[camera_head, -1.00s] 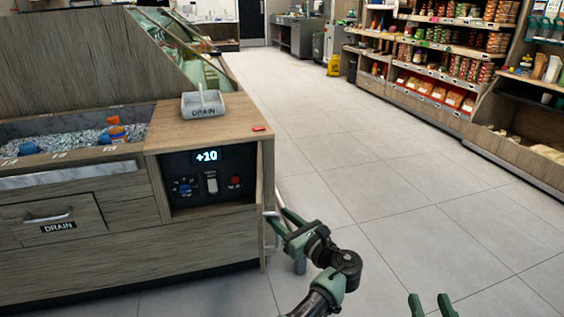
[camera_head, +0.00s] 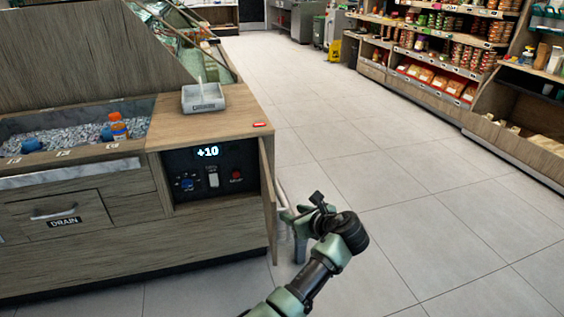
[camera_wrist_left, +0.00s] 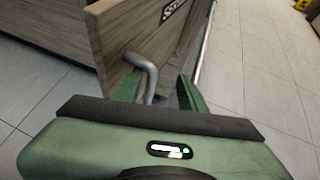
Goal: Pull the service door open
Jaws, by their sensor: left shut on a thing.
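The service door (camera_head: 268,205) is a thin wooden panel at the right side of the counter's control bay. It stands swung out and shows nearly edge-on in the head view. In the left wrist view the door (camera_wrist_left: 135,35) carries a bent metal bar handle (camera_wrist_left: 143,68) and a dark label. My left gripper (camera_head: 288,217) is at the outer side of the door, shut on the handle. In the left wrist view its green fingers (camera_wrist_left: 160,90) stand on either side of the bar. My right gripper is out of the head view.
The uncovered bay holds a lit "+10" display (camera_head: 207,152), a blue knob (camera_head: 187,182), a switch (camera_head: 213,177) and a red button (camera_head: 236,174). A grey drain tray (camera_head: 203,98) sits on the counter. The tiled floor (camera_head: 420,200) right of the door is clear.

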